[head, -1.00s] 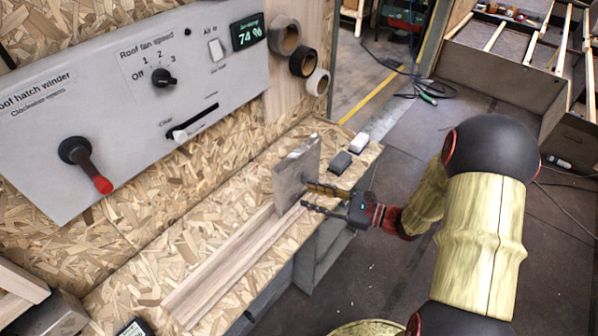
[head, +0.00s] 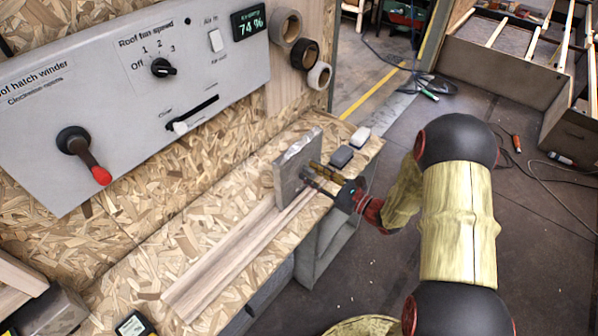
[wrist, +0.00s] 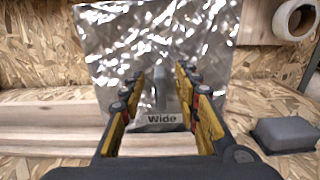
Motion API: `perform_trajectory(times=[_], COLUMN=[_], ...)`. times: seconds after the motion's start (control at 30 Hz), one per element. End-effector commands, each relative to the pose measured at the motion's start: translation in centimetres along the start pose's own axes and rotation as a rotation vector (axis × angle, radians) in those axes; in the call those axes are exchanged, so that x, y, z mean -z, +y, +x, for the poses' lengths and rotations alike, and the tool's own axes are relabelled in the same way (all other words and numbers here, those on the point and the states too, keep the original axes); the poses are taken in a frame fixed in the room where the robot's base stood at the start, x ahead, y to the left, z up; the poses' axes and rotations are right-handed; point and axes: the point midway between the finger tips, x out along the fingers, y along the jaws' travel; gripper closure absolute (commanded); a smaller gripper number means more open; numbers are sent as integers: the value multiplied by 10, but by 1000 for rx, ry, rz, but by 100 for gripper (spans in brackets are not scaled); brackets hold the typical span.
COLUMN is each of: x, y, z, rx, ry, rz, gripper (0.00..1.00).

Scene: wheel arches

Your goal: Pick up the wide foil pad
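The wide foil pad (head: 292,172) is a silvery, crinkled square panel standing upright on the wooden bench. In the wrist view its shiny face (wrist: 105,65) fills the upper middle, with a label reading "Wide" low on it. A grey upright tab (wrist: 160,92) shows at the middle of its face. My gripper (head: 309,174) is at the pad's right-hand face. In the wrist view my gripper (wrist: 159,80) is open, one finger on each side of the tab, with gaps visible. Whether the fingertips touch the pad is unclear.
A dark grey block (head: 341,157) and a pale block (head: 360,137) lie on the bench behind the gripper. A wooden strip (head: 225,265) runs along the bench. The control panel (head: 115,75) and tape rolls (head: 304,54) are on the wall.

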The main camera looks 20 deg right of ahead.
Motion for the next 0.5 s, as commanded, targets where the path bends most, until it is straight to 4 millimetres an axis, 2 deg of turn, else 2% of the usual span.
perform_trajectory(times=[0.23, 0.5], x=[-1, -1], y=[0, 0], z=[1, 1], rx=[1, 0], ry=[0, 0], rz=[-1, -1], gripper=[69, 84])
